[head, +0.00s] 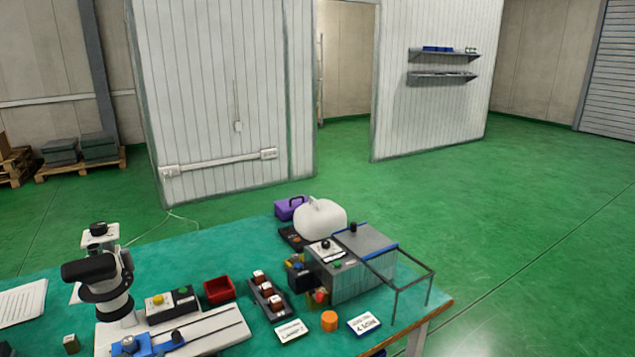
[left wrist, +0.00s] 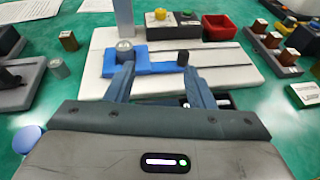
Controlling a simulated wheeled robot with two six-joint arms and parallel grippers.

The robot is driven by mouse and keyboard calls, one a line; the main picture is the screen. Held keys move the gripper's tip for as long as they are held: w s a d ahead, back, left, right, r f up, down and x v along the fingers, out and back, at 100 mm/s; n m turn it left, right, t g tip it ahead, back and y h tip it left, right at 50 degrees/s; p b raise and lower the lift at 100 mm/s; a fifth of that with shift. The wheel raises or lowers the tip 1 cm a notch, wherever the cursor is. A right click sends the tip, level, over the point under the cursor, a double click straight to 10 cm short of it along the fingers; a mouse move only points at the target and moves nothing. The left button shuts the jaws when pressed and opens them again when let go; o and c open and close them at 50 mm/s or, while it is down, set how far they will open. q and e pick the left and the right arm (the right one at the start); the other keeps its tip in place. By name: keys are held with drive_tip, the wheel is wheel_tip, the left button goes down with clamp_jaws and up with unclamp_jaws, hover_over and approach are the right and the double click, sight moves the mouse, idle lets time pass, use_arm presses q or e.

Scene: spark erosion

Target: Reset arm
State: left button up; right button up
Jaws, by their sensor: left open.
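My left gripper (left wrist: 158,69) shows in the left wrist view with its two grey-blue fingers apart and nothing seen held between them. Its fingertips are at the near side of a blue fixture (left wrist: 155,67) on a white base plate (left wrist: 225,75); I cannot tell whether they touch it. The blue fixture also shows at the bottom left of the head view (head: 130,345). No gripper shows in the head view, and my right gripper is in neither view.
A white and black upright instrument (head: 92,270) rises at the left. The green table (head: 180,250) also holds a red bin (head: 219,290), a tray of brown blocks (head: 266,297), an orange cylinder (head: 329,321) and a grey machine with a wire frame (head: 355,275). Green floor lies clear beyond.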

use_arm(q)
drive_tip(key=s+d+r+m+t+h, duration=0.5)
drive_tip(key=d+r+m+t+h, duration=0.5)
drive_tip(key=m, duration=0.8)
drive_tip(key=s+d+f+m+g+h, duration=0.2)
drive_tip(key=s+d+f+m+g, duration=0.3)
drive_tip(key=m, duration=0.4)
drive_tip(key=s+d+f+m+g+h, duration=0.3)
drive_tip(key=s+d+m+g, duration=0.3)
drive_tip(key=m, duration=0.4)
drive_tip(key=s+a+f+m+g+y, duration=0.4)
drive_tip(key=s+a+f+g+y, duration=0.6)
drive_tip(key=s, duration=0.3)
drive_tip(key=a+f, duration=0.3)
drive_tip(key=f, duration=2.7)
drive_tip(key=s+a+f+g, duration=0.1)
drive_tip(key=s+f, duration=1.7)
drive_tip(key=f, duration=0.2)
drive_tip(key=shift+s+a+n, duration=0.3)
drive_tip(key=shift+s, duration=0.1)
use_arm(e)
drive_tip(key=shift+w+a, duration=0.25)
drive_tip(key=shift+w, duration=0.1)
